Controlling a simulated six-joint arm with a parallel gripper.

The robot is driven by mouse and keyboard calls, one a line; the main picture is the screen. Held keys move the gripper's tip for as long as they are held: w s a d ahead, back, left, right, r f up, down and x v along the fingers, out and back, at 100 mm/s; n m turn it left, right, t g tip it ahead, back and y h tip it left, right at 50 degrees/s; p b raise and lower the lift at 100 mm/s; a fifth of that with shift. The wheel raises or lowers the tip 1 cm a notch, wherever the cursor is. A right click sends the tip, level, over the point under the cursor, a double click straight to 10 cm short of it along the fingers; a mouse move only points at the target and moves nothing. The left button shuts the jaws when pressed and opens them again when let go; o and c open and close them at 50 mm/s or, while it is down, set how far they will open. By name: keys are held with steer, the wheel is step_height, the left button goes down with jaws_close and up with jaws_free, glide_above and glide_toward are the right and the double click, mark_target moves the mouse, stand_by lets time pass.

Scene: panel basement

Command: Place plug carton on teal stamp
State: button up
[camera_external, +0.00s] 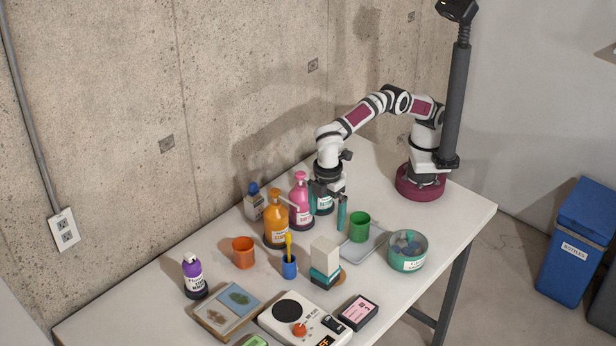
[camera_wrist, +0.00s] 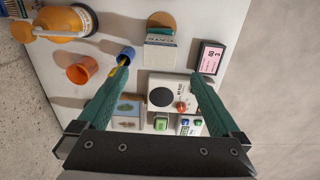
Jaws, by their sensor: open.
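A pale, upright carton (camera_external: 325,252), which looks like the plug carton, stands on a low teal block (camera_external: 325,277), which looks like the teal stamp. In the wrist view the carton (camera_wrist: 160,53) is at the top middle, with a strip of teal (camera_wrist: 161,31) behind it. The carton covers most of the teal block, so I cannot tell how well they are centred. My gripper (camera_external: 327,212) is open and empty, above the table and behind the carton. In the wrist view its two green fingers are wide apart, with nothing between them.
A brown disc (camera_wrist: 161,18) shows beside the teal block. Pump bottles (camera_external: 277,222) stand close to my gripper.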

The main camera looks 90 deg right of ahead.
steer(key=d+r+m, duration=0.3)
steer(key=d+r, duration=0.1)
steer(key=d, duration=0.6)
steer(key=d+r+m, duration=0.3)
steer(key=d+r, duration=0.1)
steer(key=d, duration=0.6)
steer(key=s+d+f+m+y, duration=0.15)
steer(key=s+d+m, duration=0.25)
steer(key=s+d, duration=0.75)
steer(key=s+d+f+m, duration=0.4)
steer(key=s+f, duration=0.3)
steer(key=s, duration=0.4)
steer(key=shift+d+f+m, duration=0.15)
steer(key=shift+d+m, duration=0.15)
steer(key=shift+d, duration=0.3)
